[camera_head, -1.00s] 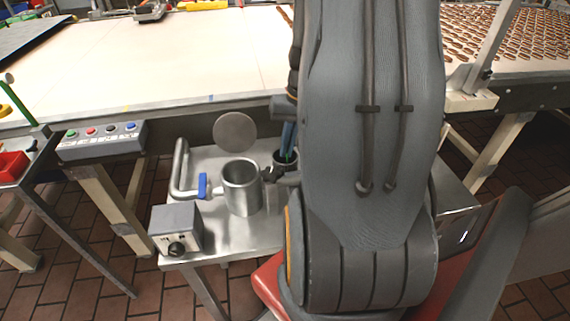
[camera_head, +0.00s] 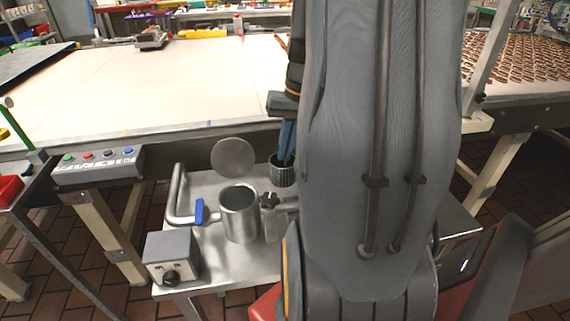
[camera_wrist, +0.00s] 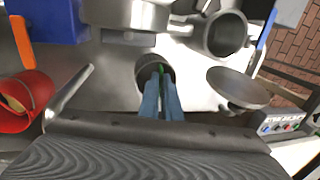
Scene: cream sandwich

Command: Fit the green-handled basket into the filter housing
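The dark ribbed basket (camera_head: 282,174) hangs in the head view, right of and above the rim of the steel filter housing (camera_head: 240,222), apart from it. Its green handle (camera_head: 287,158) is between the blue fingers of my gripper (camera_head: 287,150), which look closed on it. The wrist view also shows the basket (camera_wrist: 146,72) at the tips of my gripper (camera_wrist: 160,90). The open-topped housing (camera_wrist: 226,36) is up and right of it there. Its round lid (camera_head: 233,157) stands raised behind the mouth. My arm hides the area to the right.
A blue-levered valve (camera_head: 200,212) and bent pipe join the housing's left side. A dark star knob (camera_head: 269,201) sits at its right. A grey control box (camera_head: 172,256) stands at front left. The wrist view shows a red container (camera_wrist: 22,100) and a blue box (camera_wrist: 45,20).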

